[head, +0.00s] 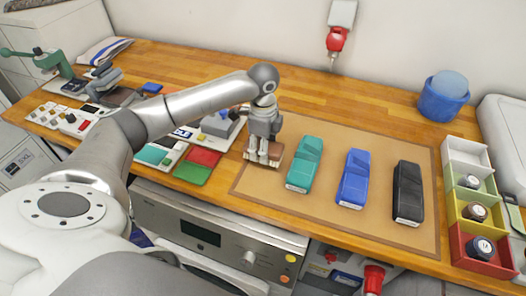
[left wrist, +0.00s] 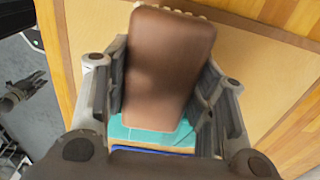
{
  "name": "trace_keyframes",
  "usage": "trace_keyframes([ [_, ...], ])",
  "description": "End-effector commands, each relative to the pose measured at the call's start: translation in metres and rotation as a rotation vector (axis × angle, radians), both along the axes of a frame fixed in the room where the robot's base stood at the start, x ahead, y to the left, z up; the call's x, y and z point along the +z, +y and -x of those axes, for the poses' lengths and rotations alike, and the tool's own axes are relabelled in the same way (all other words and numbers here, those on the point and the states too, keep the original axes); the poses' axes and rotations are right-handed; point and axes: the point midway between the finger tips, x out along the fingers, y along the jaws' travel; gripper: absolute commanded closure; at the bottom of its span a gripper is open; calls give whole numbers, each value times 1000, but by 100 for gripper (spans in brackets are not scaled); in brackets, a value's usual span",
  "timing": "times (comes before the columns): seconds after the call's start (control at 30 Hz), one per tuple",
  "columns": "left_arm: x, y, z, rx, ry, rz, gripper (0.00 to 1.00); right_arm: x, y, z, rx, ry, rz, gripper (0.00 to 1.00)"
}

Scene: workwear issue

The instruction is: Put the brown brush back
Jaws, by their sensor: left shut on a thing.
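My left gripper (head: 263,150) is shut on the brown brush (left wrist: 168,65), its fingers on either side of it. The brush also shows in the head view (head: 262,160), partly hidden by the fingers, over the left end of the tan mat (head: 335,222). I cannot tell whether it touches the mat. Pale bristles show at its far end in the left wrist view. To the right on the mat, a teal brush (head: 304,165), a blue brush (head: 354,178) and a black brush (head: 408,190) lie side by side in a row. My right gripper is not clearly seen.
Red (head: 204,157) and green (head: 192,173) pads lie left of the mat. A blue tub (head: 443,97) stands at the back right. White, green, yellow and red bins (head: 480,243) line the right side, some holding round dark-lidded items. The wood behind the mat is mostly clear.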

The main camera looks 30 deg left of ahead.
Motion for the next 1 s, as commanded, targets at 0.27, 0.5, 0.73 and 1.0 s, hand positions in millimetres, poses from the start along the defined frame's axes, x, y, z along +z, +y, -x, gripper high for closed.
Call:
trace_keyframes([
  [0.27, -20, 6, -8, -1, 3, 0, 72, 10, 6, -2, -2, -3, -7, 60],
  [0.5, -42, 6, -8, -1, -1, -1, 72, 16, 9, -3, -4, -3, -10, 60],
  [0.73, -43, 6, -8, -1, -1, -1, 72, 15, 8, -3, -3, -4, -10, 60],
  [1.0, -46, 6, -8, -1, -1, -1, 28, 16, 5, -3, -3, -5, -5, 60],
])
